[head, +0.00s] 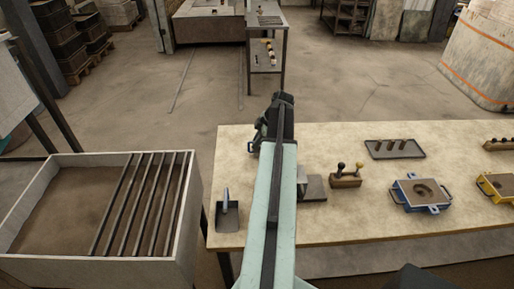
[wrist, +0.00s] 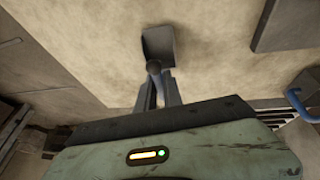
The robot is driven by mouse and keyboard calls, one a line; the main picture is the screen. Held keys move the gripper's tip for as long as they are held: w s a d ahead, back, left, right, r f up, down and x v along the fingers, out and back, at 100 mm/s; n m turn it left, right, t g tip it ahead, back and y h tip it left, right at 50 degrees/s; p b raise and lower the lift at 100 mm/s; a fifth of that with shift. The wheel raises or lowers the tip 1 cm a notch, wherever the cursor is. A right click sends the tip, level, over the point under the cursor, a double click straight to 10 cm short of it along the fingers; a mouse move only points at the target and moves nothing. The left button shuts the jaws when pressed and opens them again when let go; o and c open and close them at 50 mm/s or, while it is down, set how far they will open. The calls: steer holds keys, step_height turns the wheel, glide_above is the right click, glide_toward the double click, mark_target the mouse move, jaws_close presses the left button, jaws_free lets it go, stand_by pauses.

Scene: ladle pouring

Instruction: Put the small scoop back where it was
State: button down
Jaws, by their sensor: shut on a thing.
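The small scoop (wrist: 160,41) has a grey pan and a dark round-ended handle in the wrist view. My gripper (wrist: 158,76) is shut on the handle, with the pan pointing away beyond the fingertips. The pale tabletop lies behind the pan; I cannot tell whether the scoop touches it. In the head view my arm hides the held scoop. A dark scoop with a light blue handle (head: 227,214) lies at the table's left end.
The worktable (head: 330,228) carries a grey metal piece (head: 312,188) beside my arm, a wooden block with two knobs (head: 346,180), a dark tray (head: 394,149) and a blue mould (head: 421,194). A barred sand bin (head: 182,225) stands left of the table.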

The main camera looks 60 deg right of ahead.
steer(key=shift+f, duration=0.3)
steer(key=c, duration=1.5)
jaws_free()
steer(key=shift+s+r+p, duration=0.1)
steer(key=shift+r+p, duration=0.45)
steer(key=shift+p, duration=0.05)
steer(key=p+v, duration=1)
steer(key=v, duration=0.1)
steer(key=shift+s+r, duration=0.1)
steer(key=shift+s, duration=0.1)
